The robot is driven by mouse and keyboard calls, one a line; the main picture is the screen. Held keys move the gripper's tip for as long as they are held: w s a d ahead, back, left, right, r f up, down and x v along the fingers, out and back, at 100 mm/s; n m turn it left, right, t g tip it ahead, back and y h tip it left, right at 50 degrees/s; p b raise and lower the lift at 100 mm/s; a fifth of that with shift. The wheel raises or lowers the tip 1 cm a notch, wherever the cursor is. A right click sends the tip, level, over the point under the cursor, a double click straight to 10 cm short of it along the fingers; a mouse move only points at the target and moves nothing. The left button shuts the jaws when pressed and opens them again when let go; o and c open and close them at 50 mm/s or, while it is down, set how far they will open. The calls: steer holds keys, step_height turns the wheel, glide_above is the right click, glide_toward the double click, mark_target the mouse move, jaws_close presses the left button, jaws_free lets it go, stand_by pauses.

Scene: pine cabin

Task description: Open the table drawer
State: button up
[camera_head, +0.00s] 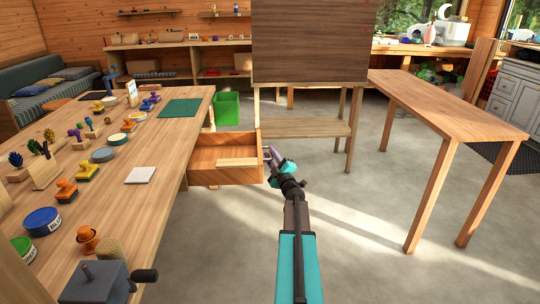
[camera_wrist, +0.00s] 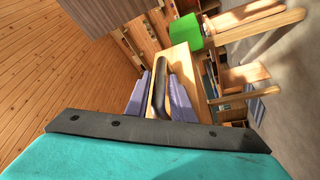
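The table drawer (camera_head: 225,168) is a wooden box that stands pulled out from the right side of the long table (camera_head: 160,195). A pale flat piece of wood shows inside it. My gripper (camera_head: 270,155) is at the drawer's right-hand front face. In the wrist view, its two purple fingers (camera_wrist: 160,90) are spread on either side of a dark bar handle (camera_wrist: 160,75) on a light wood front. Wood shows between the fingers and the handle, so the gripper looks open around it. The handle's contact with the fingers is not clear.
Stamps, tins and a green mat (camera_head: 181,108) lie on the long table. A green bin (camera_head: 226,108) stands behind the drawer, and a tall wooden board stand (camera_head: 310,45) is beyond. Another wooden table (camera_head: 450,105) is at right. The floor between is clear.

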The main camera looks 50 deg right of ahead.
steer(key=v, duration=1.3)
steer(key=shift+s, duration=0.25)
stand_by(0.4)
